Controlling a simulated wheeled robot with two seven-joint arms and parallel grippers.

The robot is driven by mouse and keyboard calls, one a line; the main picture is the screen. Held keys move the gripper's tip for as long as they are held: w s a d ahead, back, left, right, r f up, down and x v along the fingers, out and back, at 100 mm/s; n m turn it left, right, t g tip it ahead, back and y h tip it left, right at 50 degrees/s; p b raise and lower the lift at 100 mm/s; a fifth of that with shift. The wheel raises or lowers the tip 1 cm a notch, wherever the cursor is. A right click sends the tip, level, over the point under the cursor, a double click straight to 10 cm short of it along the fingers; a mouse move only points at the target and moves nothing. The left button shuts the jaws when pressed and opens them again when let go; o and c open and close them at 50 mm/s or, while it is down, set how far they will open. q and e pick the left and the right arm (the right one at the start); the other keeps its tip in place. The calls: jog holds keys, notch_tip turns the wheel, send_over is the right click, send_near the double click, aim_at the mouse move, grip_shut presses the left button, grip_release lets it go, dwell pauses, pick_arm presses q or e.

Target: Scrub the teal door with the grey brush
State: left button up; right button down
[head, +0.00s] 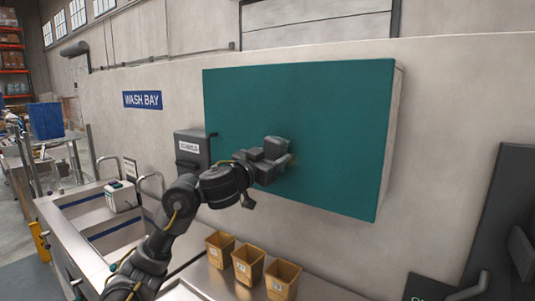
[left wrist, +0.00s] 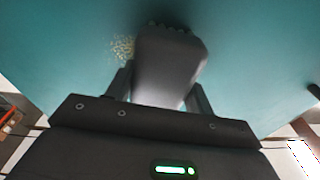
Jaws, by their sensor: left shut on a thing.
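The teal door (head: 300,110) is a large flat panel on the pale wall in the head view. It also fills the upper part of the left wrist view (left wrist: 250,60). My left gripper (head: 275,157) is in front of the door's lower middle. In the left wrist view its two fingers are shut on the grey brush (left wrist: 168,68), whose bristle end points at the door. I cannot tell whether the bristles touch it. A yellowish speckled patch (left wrist: 121,47) is on the door just left of the brush. The brush is mostly hidden by my gripper in the head view.
Several tan bins, one in the middle (head: 248,264), stand on the counter below the door. A dark box (head: 192,150) is on the wall left of the door. A sink (head: 110,232) is at the left. Dark equipment (head: 505,215) stands at the right.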

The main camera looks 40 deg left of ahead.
aim_at(302, 154)
pick_arm(q)
jog(key=shift+d+r+p, duration=0.1)
jog(key=shift+d+p, duration=0.25)
jog(key=shift+d, duration=1.05)
jog(key=shift+d, duration=0.45)
jog(key=shift+w+d+p, duration=0.1)
jog(key=shift+d+p, duration=0.2)
jog(key=shift+d, duration=1.15)
